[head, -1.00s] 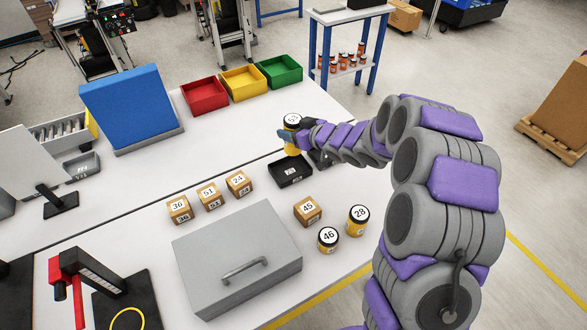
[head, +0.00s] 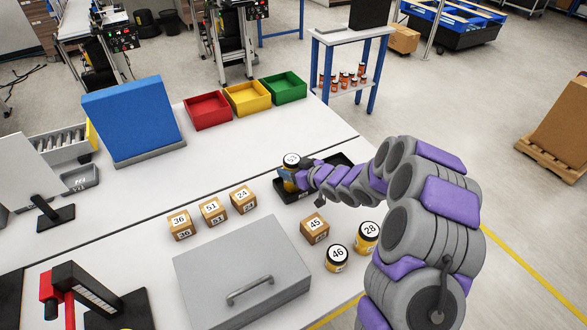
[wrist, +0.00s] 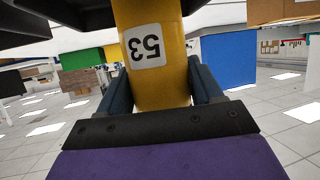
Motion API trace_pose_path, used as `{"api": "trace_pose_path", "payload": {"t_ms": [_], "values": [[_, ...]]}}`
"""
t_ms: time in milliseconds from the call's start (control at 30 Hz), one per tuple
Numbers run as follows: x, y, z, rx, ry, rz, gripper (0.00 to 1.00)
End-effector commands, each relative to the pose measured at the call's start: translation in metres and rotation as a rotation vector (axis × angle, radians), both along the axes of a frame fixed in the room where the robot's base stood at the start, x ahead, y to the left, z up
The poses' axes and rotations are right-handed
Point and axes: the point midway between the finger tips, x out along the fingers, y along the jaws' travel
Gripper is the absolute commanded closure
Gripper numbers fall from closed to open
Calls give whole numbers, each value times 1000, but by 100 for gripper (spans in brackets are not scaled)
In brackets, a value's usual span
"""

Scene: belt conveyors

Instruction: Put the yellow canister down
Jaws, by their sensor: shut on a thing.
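The yellow canister (head: 288,184) has a black lid with a white number label and is upright. My gripper (head: 290,175) is shut on its side in the head view. In the wrist view, the canister (wrist: 150,20) stands between the two fingers (wrist: 158,92) with the label 53 facing the camera, upside down. The canister overlaps the black tray (head: 282,199) on the table; I cannot tell whether it touches the tray. The gripper and arm hide part of this tray.
Wooden cubes 24 (head: 243,200), 51 (head: 213,212), 36 (head: 181,229) and 45 (head: 315,230) stand nearby. Yellow canisters 46 (head: 336,262) and 28 (head: 367,242) are at front right. A grey case (head: 240,270) lies in front. Red, yellow and green bins (head: 286,90) stand behind.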

Motion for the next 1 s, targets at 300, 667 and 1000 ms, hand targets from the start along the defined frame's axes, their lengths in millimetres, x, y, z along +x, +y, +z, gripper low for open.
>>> {"api": "trace_pose_path", "payload": {"t_ms": [300,667,1000], "values": [[1,-9,2,9,-1,-5,9],[-1,-3,2,0,0,-2,9],[-33,-45,24,6,1,-6,9]]}}
